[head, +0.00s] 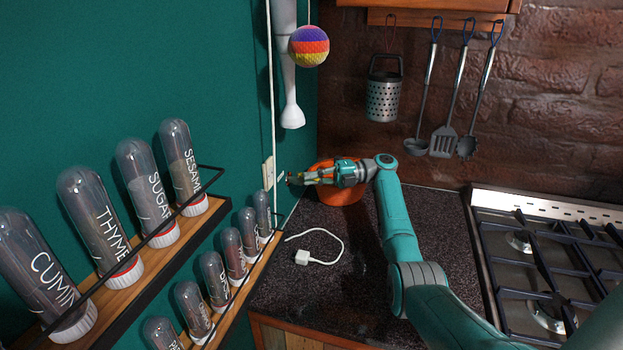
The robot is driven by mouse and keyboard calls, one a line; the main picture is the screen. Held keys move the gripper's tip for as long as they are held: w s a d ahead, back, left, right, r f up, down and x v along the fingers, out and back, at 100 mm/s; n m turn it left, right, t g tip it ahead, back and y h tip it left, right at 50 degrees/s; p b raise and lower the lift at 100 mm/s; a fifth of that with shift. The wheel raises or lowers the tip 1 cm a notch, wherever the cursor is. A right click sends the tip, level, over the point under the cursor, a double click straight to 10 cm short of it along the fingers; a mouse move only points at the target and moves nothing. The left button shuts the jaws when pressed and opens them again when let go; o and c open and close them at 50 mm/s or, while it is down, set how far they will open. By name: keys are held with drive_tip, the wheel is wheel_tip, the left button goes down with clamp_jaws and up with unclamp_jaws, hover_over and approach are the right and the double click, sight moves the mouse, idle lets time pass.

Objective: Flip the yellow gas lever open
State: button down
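My gripper (294,178) is at the end of my teal arm, above the back left of the dark counter, pointing left towards the green wall. It is close to a pale plate like a socket or switch (268,172) on that wall. I cannot make out a yellow gas lever for certain; small yellowish and reddish bits show around the fingertips, too small to tell apart. Whether the fingers touch anything, or are open or shut, is not clear.
An orange bowl (338,192) stands behind my gripper. A white cable with a plug (302,257) lies on the counter (350,275). Spice racks (130,285) line the left wall. A ball (309,46) hangs above. A gas hob (545,265) is at right.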

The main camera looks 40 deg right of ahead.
drive_tip(key=c, duration=1.3)
unclamp_jaws()
